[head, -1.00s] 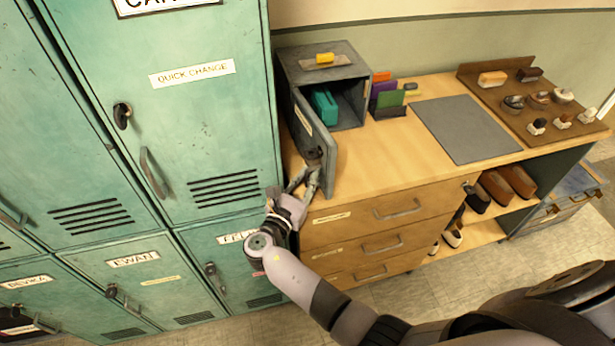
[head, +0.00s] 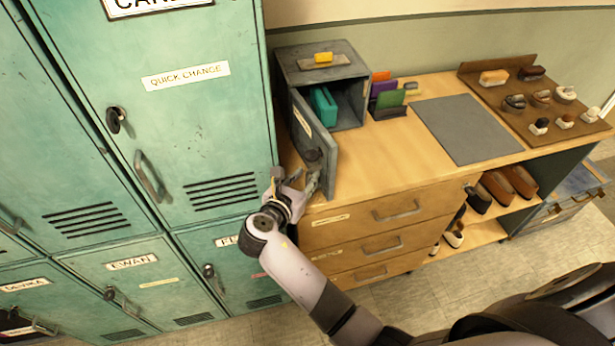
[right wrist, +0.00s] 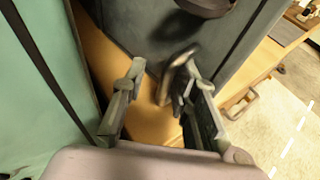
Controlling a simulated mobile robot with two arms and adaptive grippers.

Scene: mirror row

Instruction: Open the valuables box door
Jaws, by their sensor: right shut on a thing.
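The valuables box (head: 298,68) is a grey metal box on the left end of the wooden cabinet top. Its door (head: 312,130) stands open, swung out toward the front left, and bears a pale label and a round dark lock. A teal item (head: 324,106) shows inside. My right gripper (head: 296,180) is at the door's lower front part. In the right wrist view the gripper (right wrist: 163,72) has a bronze loop handle (right wrist: 176,74) between its fingers, close to the right one, and it is shut on this handle. The exact contact is blurred. My left gripper is out of view.
Green lockers (head: 165,110) stand close on the left of the door. Wooden drawers (head: 365,240) lie below it. Coloured folders (head: 388,95), a grey mat (head: 465,128) and a brush board (head: 540,95) are on the top to the right. Shoes (head: 500,190) fill a shelf.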

